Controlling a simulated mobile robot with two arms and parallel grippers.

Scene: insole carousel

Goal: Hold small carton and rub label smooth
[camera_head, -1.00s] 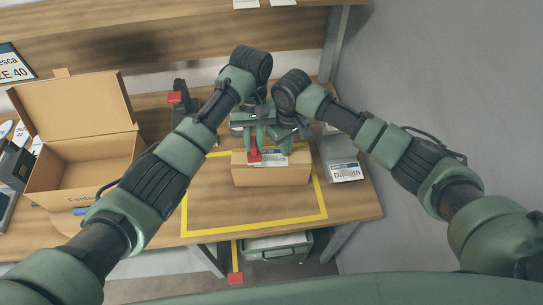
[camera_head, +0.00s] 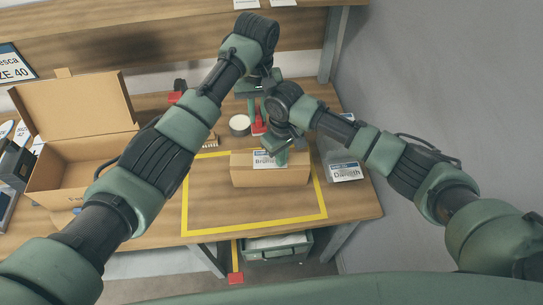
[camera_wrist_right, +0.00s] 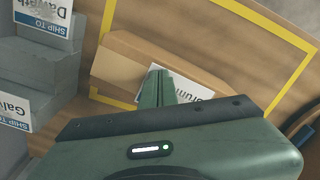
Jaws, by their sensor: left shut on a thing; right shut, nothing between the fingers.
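The small brown carton (camera_head: 248,176) lies inside the yellow-taped area; it also shows in the right wrist view (camera_wrist_right: 122,60). A white printed label (camera_head: 264,163) is on it, partly covered by my right gripper; the label also shows in the right wrist view (camera_wrist_right: 200,89). My right gripper (camera_head: 281,160) is shut and empty, its fingertips (camera_wrist_right: 158,74) at the label's edge. Whether they press on it cannot be told. My left gripper (camera_head: 258,115) is behind the carton and apart from it, shut on a small red thing (camera_head: 259,126).
A large open box (camera_head: 75,165) stands at the left. Grey labelled boxes (camera_head: 343,174) stand close right of the carton; they show in the right wrist view (camera_wrist_right: 45,75). A round pale-topped thing (camera_head: 239,124) stands behind. The taped area's front left (camera_head: 220,210) is clear.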

